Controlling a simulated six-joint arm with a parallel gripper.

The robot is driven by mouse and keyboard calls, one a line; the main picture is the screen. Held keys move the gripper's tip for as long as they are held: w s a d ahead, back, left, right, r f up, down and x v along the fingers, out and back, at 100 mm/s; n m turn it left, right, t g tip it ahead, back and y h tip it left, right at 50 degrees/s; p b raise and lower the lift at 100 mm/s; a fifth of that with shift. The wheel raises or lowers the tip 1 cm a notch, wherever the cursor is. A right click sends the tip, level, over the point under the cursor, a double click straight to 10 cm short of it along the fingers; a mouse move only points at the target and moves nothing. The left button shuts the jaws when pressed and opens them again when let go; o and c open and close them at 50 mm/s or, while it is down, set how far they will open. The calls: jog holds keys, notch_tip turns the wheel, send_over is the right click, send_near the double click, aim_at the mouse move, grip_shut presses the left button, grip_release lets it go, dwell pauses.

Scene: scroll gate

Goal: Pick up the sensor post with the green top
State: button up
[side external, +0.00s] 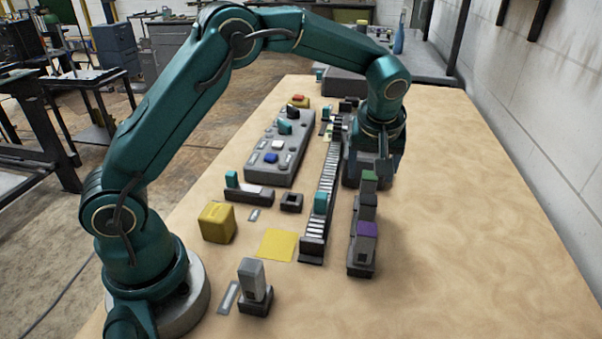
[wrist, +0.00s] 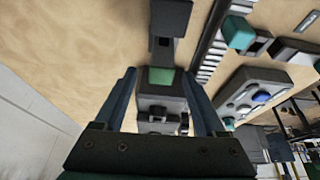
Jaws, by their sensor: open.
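The sensor post with the green top (side external: 369,178) stands upright on a dark base to the right of the roller conveyor. In the wrist view its green top (wrist: 160,77) shows between the two fingertips, near their midline. My gripper (side external: 378,163) is at the far side of this post in the side view, pointing down. Its fingers (wrist: 158,72) are spread apart, with visible space on both sides of the green top. I cannot tell whether the fingertips are below the top. A purple-topped post (side external: 367,229) stands nearer the camera in the same row.
The roller conveyor (side external: 327,178) carries a teal block (side external: 321,204). A control panel (side external: 268,172), a yellow cube (side external: 217,223), a yellow sheet (side external: 277,245) and a grey post (side external: 254,281) lie to its left. The table's right side (side external: 480,200) is clear.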

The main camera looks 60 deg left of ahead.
aim_at(368, 187)
jog(key=shift+f, duration=0.85)
jog(key=shift+x, duration=2.1)
jog(key=shift+c, duration=0.3)
jog(key=shift+r, duration=0.1)
grip_shut()
jog(key=shift+r, duration=0.1)
